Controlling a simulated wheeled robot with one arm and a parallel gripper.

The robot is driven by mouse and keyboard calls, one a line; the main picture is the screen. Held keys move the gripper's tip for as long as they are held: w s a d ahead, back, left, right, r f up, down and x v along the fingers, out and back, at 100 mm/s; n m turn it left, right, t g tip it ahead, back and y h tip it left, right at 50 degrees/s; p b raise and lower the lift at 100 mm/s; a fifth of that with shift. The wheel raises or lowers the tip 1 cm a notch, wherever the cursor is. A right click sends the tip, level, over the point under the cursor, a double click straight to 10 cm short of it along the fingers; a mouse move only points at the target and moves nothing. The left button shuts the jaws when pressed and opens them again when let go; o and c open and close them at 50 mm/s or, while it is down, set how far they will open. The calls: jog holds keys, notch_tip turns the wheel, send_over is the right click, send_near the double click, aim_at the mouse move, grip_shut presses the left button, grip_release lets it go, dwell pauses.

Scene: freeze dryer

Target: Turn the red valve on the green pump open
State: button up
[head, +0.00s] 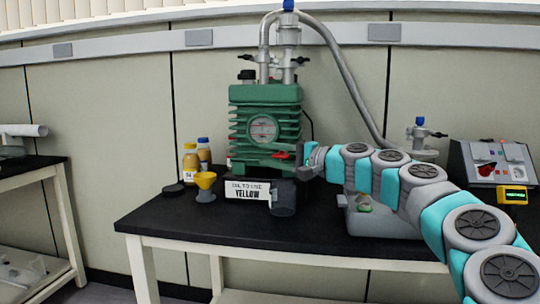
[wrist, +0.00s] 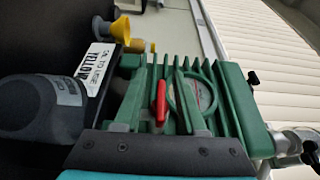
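The green pump (head: 265,125) stands on the black bench, with a round gauge on its front. Its red valve (head: 284,156) is a small lever low on the front right, partly hidden by my gripper (head: 303,158). In the wrist view, the red valve (wrist: 161,102) appears as a slim upright lever beside the round gauge. My gripper (wrist: 162,72) is open, its two fingers apart on either side of the lever in that view. I cannot tell whether a finger touches it.
A "YELLOW" sign (head: 247,190), a yellow funnel (head: 205,187), oil bottles (head: 190,163) and a dark cup (head: 283,197) stand near the pump. A grey hose (head: 350,80) arches over to the right. A control box (head: 495,163) sits at right. The front left bench is clear.

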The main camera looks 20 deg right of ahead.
aim_at(281, 157)
grip_shut()
jog(key=shift+g+p, duration=0.3)
dwell(0.4)
jog(key=g+h+p, duration=0.1)
jog(key=n+g+h+p, duration=0.1)
jog(key=shift+d+f+g+p, duration=0.1)
jog(key=shift+f+g+p, duration=0.2)
jog(key=shift+f+p, duration=0.1)
jog(key=shift+s+d+f+n+g+h+p, duration=0.1)
jog(key=shift+f+n+g+h+p, duration=0.1)
jog(key=shift+n+g+h+p, duration=0.25)
jog(key=shift+s+f+n+g+h+p, duration=0.15)
jog(key=shift+f+g+h+p, duration=0.1)
jog(key=shift+g+h, duration=0.3)
jog(key=g+h, duration=0.2)
jog(key=f+n+g+h+p, duration=0.1)
jog(key=h, duration=0.1)
jog(key=shift+s+d, duration=0.15)
jog(key=shift+d, duration=0.25)
jog(key=g+h, duration=0.1)
jog(key=n+g+h, duration=0.1)
jog(key=d+g+h, duration=0.1)
jog(key=h, duration=0.1)
jog(key=shift+s+f, duration=0.1)
jog(key=shift+s, duration=0.3)
